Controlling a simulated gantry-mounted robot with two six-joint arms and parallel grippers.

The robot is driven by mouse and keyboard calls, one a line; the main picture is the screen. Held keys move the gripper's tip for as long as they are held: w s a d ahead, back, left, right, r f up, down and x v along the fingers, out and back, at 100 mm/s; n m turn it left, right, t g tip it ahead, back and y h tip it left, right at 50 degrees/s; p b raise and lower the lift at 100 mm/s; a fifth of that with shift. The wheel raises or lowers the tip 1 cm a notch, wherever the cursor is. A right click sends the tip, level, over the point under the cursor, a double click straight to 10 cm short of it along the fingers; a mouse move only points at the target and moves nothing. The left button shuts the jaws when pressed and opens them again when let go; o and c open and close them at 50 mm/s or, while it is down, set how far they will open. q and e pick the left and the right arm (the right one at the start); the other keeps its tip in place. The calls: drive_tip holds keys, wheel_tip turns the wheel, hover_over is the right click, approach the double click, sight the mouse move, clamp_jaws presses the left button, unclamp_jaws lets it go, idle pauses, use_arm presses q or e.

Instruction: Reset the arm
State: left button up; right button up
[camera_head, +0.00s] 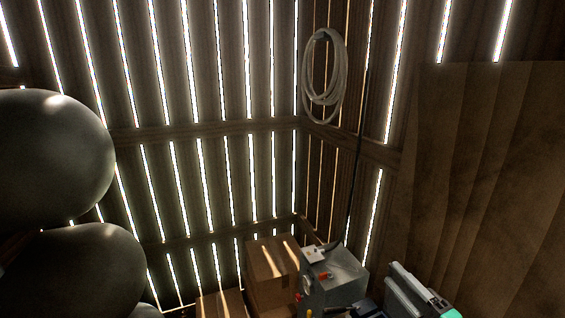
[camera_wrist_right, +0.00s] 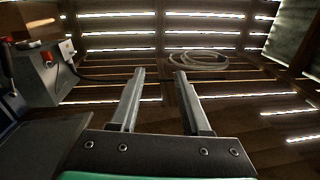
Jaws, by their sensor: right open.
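My right gripper (camera_wrist_right: 159,78) shows in the right wrist view with its two grey fingers apart and nothing between them. In the head view the right gripper (camera_head: 412,290) is at the lower right, beside the grey compressor box. The grey compressor box (camera_head: 345,274) has red controls on its front and a black cable rising from it. It also shows at the left of the right wrist view (camera_wrist_right: 38,75), apart from the fingers. My left gripper is not seen in either view.
Cardboard boxes (camera_head: 270,272) stand left of the compressor box. A pale coiled hose (camera_head: 325,120) hangs on the slatted wall (camera_head: 215,70). Large grey rounded shapes (camera_head: 50,160) fill the left side. A plain brown panel (camera_head: 485,170) is at the right.

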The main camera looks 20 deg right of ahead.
drive_tip(key=s+a+r+n+t+y, duration=0.1)
drive_tip(key=a+r+n+t+y, duration=0.15)
drive_tip(key=a+r+n, duration=0.6)
drive_tip(key=a+r+n+t+y, duration=0.1)
drive_tip(key=a+r+n+y, duration=0.25)
drive_tip(key=a+r, duration=1.05)
drive_tip(key=s+a+r+n+t+y+p, duration=0.1)
drive_tip(key=s+r+n, duration=0.25)
drive_tip(key=r, duration=0.25)
drive_tip(key=s+a+r+n+t, duration=0.1)
drive_tip(key=s+r+n+t, duration=0.1)
drive_tip(key=s+r, duration=0.35)
drive_tip(key=s+d+r+n+t+h, duration=0.2)
drive_tip(key=s+d+r+h, duration=0.1)
drive_tip(key=d+h, duration=0.1)
drive_tip(key=shift+s+h, duration=0.15)
drive_tip(key=shift+h, duration=0.65)
